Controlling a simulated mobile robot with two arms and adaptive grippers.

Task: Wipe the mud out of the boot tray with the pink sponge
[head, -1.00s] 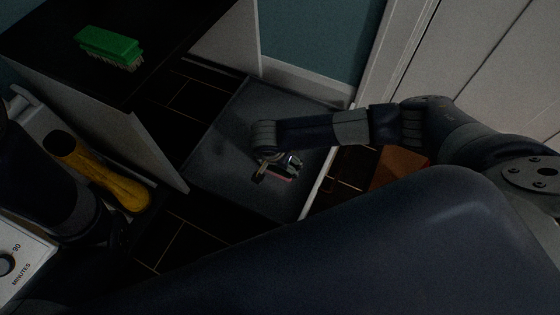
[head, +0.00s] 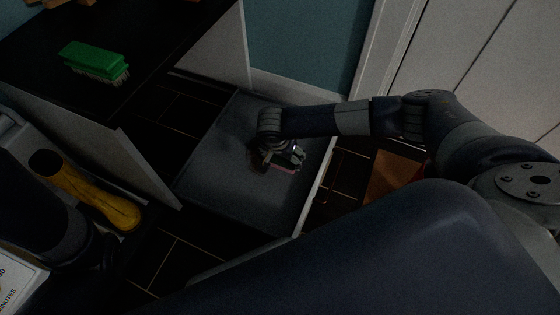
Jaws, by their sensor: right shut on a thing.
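The grey boot tray (head: 212,172) lies on the dark floor in the middle of the head view. My right arm reaches over it from the right. My right gripper (head: 280,160) points down into the tray, shut on the pink sponge (head: 284,170). Only a thin pink edge of the sponge shows under the fingers. A small brownish patch of mud (head: 256,161) shows just left of the gripper. The arm hides part of the tray, and I cannot tell whether the sponge touches its floor. My left arm is at the left edge; its gripper does not show.
A green brush (head: 95,58) lies on the dark counter (head: 150,30) at upper left. A yellow boot (head: 95,200) lies left of the tray. An orange-brown object (head: 393,177) is on the floor at right, partly behind my arm. A wall stands behind the tray.

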